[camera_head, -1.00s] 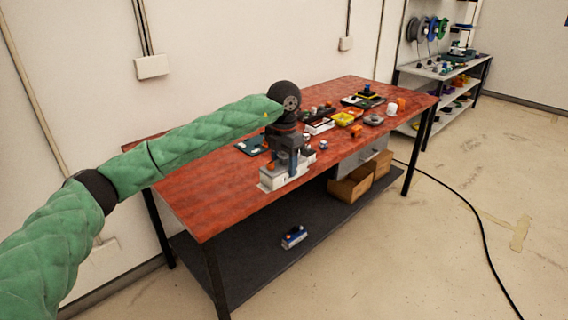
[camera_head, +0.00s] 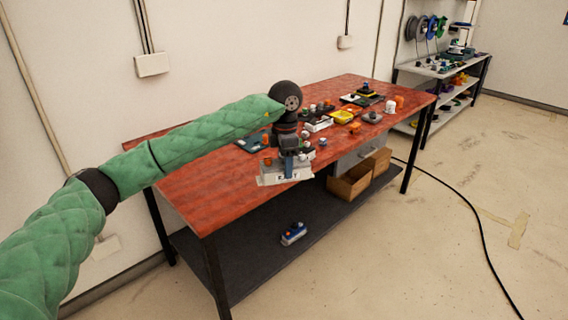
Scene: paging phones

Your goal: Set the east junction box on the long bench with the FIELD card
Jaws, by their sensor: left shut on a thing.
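A pale grey box (camera_head: 271,179) with dark lettering on its front, which seems to read EAST, is at the front edge of the long red-topped bench (camera_head: 205,205). My left gripper (camera_head: 290,168) points down from above and is shut on this box, covering part of it. The box looks slightly tilted, and its lower edge overlaps the bench's front edge. I cannot tell whether it touches the bench top. I cannot make out a FIELD card at this size. My right gripper is not in view.
Small parts and trays, including a yellow tray (camera_head: 342,116), crowd the bench's right half; its left part is bare. A blue and white box (camera_head: 293,233) lies on the dark lower shelf (camera_head: 250,263). Cardboard boxes (camera_head: 350,186) sit below the bench. A black cable (camera_head: 470,205) crosses the floor.

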